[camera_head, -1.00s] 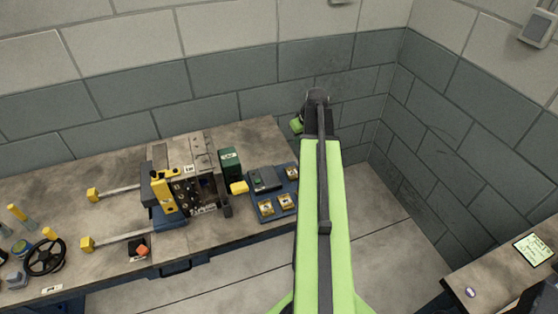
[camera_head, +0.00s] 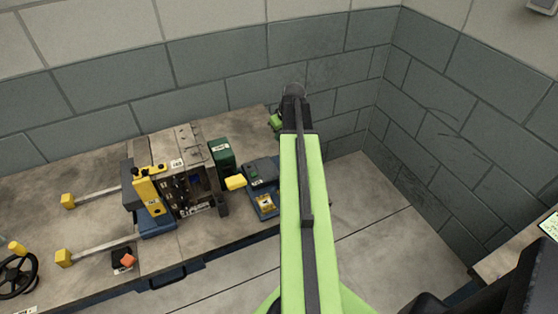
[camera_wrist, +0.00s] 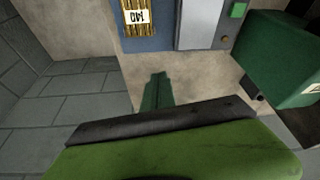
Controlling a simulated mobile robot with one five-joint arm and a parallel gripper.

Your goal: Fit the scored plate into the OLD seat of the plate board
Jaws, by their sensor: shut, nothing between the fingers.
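The blue plate board (camera_head: 251,200) lies at the right end of the bench, with a gold plate (camera_head: 265,203) on it; my arm hides its right part. In the wrist view the blue board (camera_wrist: 150,44) shows at the top. A gold plate with dark lines (camera_wrist: 128,22) and a small white label lies on it; I cannot tell whether it is the scored plate or which seat is OLD. My gripper (camera_wrist: 156,78) is shut and empty, over bare bench just short of the board. In the head view, only a green part by my arm's far end shows.
A grey unit with a green button (camera_head: 262,171) sits beside the board, also in the wrist view (camera_wrist: 203,28). A dark green box (camera_head: 222,158), a yellow block (camera_head: 235,182) and a large mould machine (camera_head: 178,175) stand to the left. Walls close off the back and right.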

